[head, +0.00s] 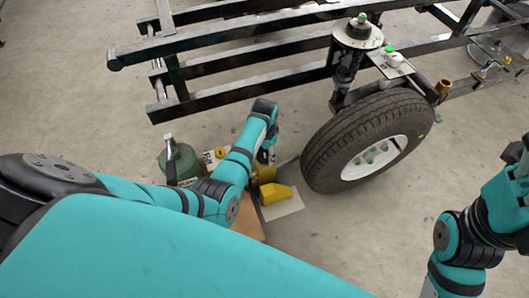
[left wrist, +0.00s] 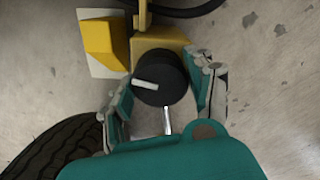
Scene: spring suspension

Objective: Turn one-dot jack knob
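The yellow jack (head: 276,194) stands on the floor beside the wheel, with a pale plate under it. In the left wrist view the jack's yellow body (left wrist: 160,42) carries a round black knob (left wrist: 165,72) with a white bar mark. No dot can be made out on it. My left gripper (left wrist: 165,92) has its fingers apart, one on each side of the knob; firm contact is not clear. In the head view my left gripper (head: 265,145) reaches down at the jack and hides the knob. My right gripper (head: 521,152) is cut off at the right edge.
The tyre (head: 335,138) stands close to the right of the jack, under the black frame (head: 245,62) with its suspension post. A green canister (head: 181,163) stands left of the jack. Open concrete floor lies to the right of the wheel.

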